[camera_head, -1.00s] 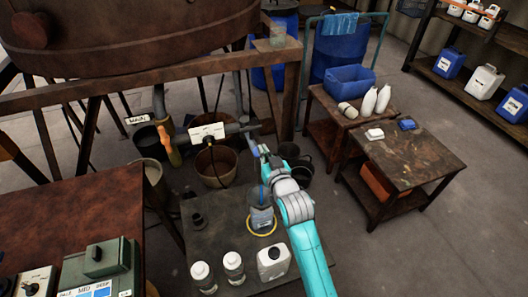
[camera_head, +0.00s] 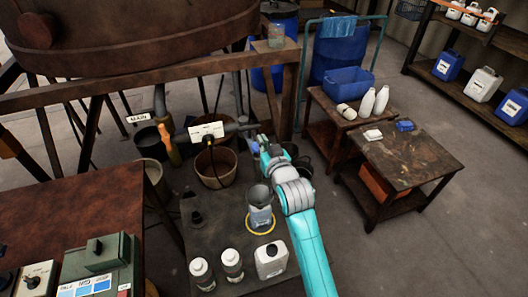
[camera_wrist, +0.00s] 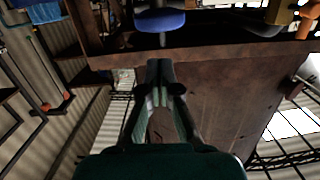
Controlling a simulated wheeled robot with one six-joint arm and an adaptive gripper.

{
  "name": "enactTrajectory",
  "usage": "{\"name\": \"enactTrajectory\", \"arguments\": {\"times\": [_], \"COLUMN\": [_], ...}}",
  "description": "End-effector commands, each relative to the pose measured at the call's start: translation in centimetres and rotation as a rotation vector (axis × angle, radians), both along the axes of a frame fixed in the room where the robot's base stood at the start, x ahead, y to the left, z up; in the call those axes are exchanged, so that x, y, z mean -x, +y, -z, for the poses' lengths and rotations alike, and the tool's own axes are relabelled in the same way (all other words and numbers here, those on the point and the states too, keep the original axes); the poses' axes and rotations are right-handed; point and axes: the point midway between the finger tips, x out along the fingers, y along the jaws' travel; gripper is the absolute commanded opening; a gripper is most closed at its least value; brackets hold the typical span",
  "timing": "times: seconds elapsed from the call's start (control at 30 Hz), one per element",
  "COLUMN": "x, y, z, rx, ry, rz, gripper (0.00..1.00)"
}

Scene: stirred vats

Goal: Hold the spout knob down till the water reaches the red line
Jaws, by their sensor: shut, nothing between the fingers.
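In the head view, a pipe from the vat carries a white label plate (camera_head: 207,131) and runs right towards my gripper (camera_head: 262,143). My gripper is beside the pipe's right end, and contact cannot be told. In the wrist view my gripper (camera_wrist: 164,78) is shut and empty. Beyond its fingertips is a round blue knob-like part (camera_wrist: 160,20) on a grey stem, apart from them in the picture. I cannot tell for sure that it is the spout knob. A clear jug (camera_head: 261,216) with a dark mouth stands within a yellow ring on the low table. No red line or water level can be made out.
An orange-handled valve (camera_head: 173,150) and a brown bucket (camera_head: 216,167) are left of my gripper. Two white-capped bottles (camera_head: 232,266) and a white canister (camera_head: 271,260) stand at the low table's front. A rusty beam (camera_head: 150,80) crosses behind.

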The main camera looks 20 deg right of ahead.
Motion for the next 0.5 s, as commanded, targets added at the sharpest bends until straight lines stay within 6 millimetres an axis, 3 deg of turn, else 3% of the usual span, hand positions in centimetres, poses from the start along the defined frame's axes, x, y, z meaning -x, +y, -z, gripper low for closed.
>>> {"name": "enactTrajectory", "arguments": {"times": [0.5], "x": [8.2], "y": [-0.1], "z": [-1.1], "rx": [0.000], "ry": [-0.002], "rz": [0.000], "gripper": [0.00]}}
